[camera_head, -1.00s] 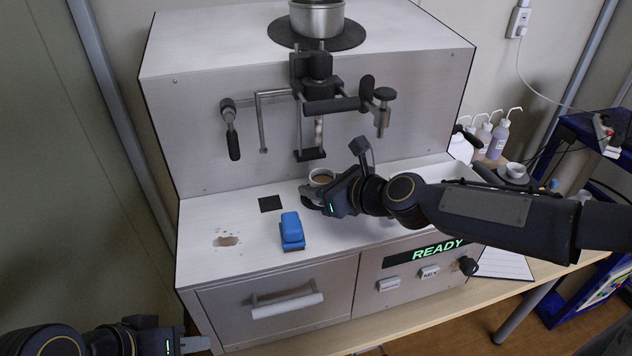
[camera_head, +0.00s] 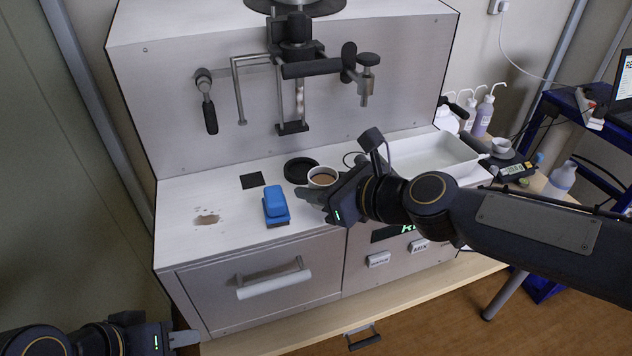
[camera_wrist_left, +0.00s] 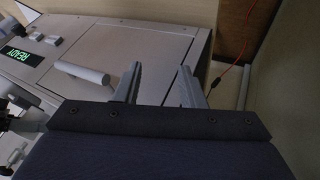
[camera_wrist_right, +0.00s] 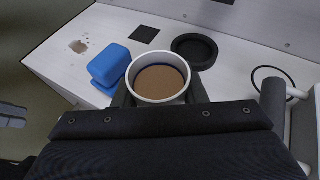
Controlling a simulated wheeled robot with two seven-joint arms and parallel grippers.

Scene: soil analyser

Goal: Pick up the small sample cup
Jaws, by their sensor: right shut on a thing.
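The small sample cup (camera_head: 322,178) is white with brown soil inside. My right gripper (camera_head: 318,194) is shut on it at the front part of the machine's white deck. In the right wrist view the cup (camera_wrist_right: 159,79) sits upright between the two fingers, its round rim and soil in full view. Whether its base clears the deck is hidden. My left gripper (camera_head: 186,340) is at the lower left of the head view, away from the machine. In the left wrist view its two fingers (camera_wrist_left: 160,84) stand apart with nothing between them.
A blue block-like tool (camera_head: 275,205) stands left of the cup. A black round ring (camera_head: 301,170) lies behind it, and a black square (camera_head: 252,180) farther left. Brown spilled soil (camera_head: 206,219) marks the deck. A white tray (camera_head: 440,152) is at right. The dispenser mechanism hangs above.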

